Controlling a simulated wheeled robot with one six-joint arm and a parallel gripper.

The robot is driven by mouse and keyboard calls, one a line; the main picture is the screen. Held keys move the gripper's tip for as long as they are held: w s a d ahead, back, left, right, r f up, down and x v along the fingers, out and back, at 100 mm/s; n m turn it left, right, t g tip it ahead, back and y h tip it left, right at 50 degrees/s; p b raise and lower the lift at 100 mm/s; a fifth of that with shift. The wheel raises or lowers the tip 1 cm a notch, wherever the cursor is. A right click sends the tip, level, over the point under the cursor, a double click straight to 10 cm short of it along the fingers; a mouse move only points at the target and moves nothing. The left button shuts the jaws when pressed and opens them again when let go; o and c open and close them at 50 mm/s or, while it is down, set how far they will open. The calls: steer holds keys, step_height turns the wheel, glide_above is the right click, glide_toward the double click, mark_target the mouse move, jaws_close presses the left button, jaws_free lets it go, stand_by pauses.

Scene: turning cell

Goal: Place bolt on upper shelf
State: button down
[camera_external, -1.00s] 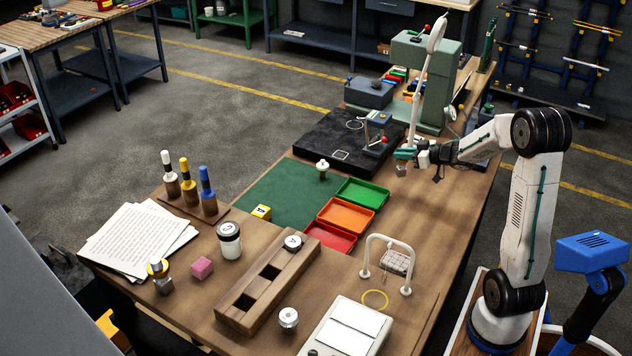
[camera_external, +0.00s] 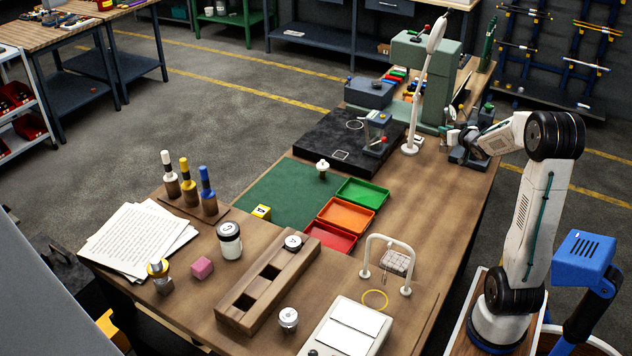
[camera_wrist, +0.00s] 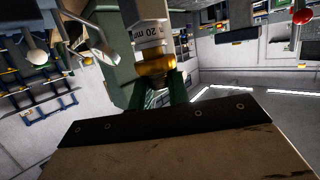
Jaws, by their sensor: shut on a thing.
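My gripper (camera_external: 452,137) is at the far right part of the workbench, beside the white lamp and the green machine. Its tips are small and partly lost among grey parts in the external view. In the wrist view its green fingers (camera_wrist: 157,92) are shut on a brass-coloured piece (camera_wrist: 156,68), which I take to be the bolt. A white band marked 20 mm, upside down, is on the held piece. I cannot pick out an upper shelf with certainty.
The white lamp (camera_external: 426,95) and green machine (camera_external: 428,62) stand close to my gripper. A black plate (camera_external: 318,133) with a small stand (camera_external: 376,135) lies left of them. Green (camera_external: 362,195), orange (camera_external: 346,216) and red (camera_external: 328,238) trays lie nearer.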

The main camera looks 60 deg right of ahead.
steer(key=shift+s+d, duration=0.25)
steer(key=shift+s, duration=0.05)
steer(key=w+a+f+n+t+y, duration=0.2)
steer(key=w+a+n+y, duration=0.25)
steer(key=a, duration=0.35)
steer(key=w+a+f+n+t+y, duration=0.1)
steer(key=w+a+f+n+y, duration=0.2)
steer(key=w+a, duration=0.35)
steer(key=shift+y, duration=0.85)
steer(key=shift+a+f, duration=0.3)
steer(key=shift+f, duration=0.75)
steer(key=shift+a+f, duration=0.35)
steer(key=shift+f, duration=0.75)
steer(key=shift+a+f, duration=0.3)
steer(key=shift+f, duration=0.75)
